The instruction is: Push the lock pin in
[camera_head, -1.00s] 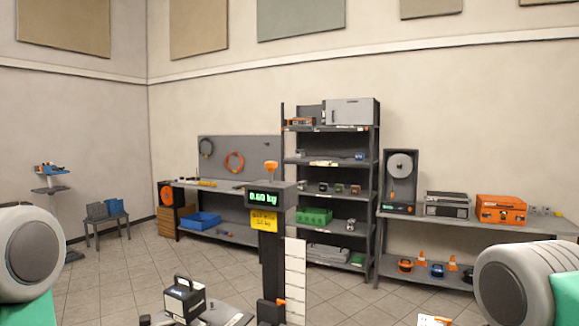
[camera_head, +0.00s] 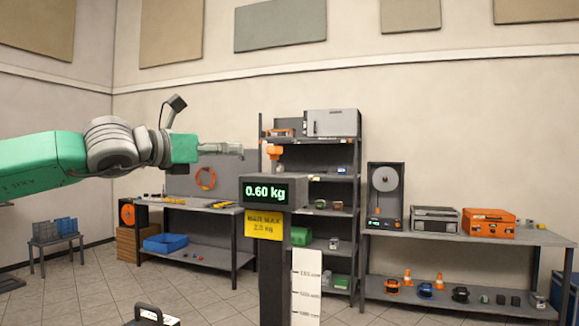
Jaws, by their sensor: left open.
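A dark post (camera_head: 271,270) stands in front of me with a display box (camera_head: 274,192) reading 0.60 kg and a yellow label (camera_head: 263,225) below it. A small orange knob (camera_head: 275,152) stands above the display box; it may be the lock pin, but I cannot tell for sure. My left gripper (camera_head: 236,149) reaches in from the left at the knob's height, pointing right. It is open and empty, with a gap in the picture between its tips and the knob. My right gripper is out of view.
A white measuring scale (camera_head: 306,285) stands beside the post. A black handled weight (camera_head: 150,316) is at the bottom edge. The floor between is clear.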

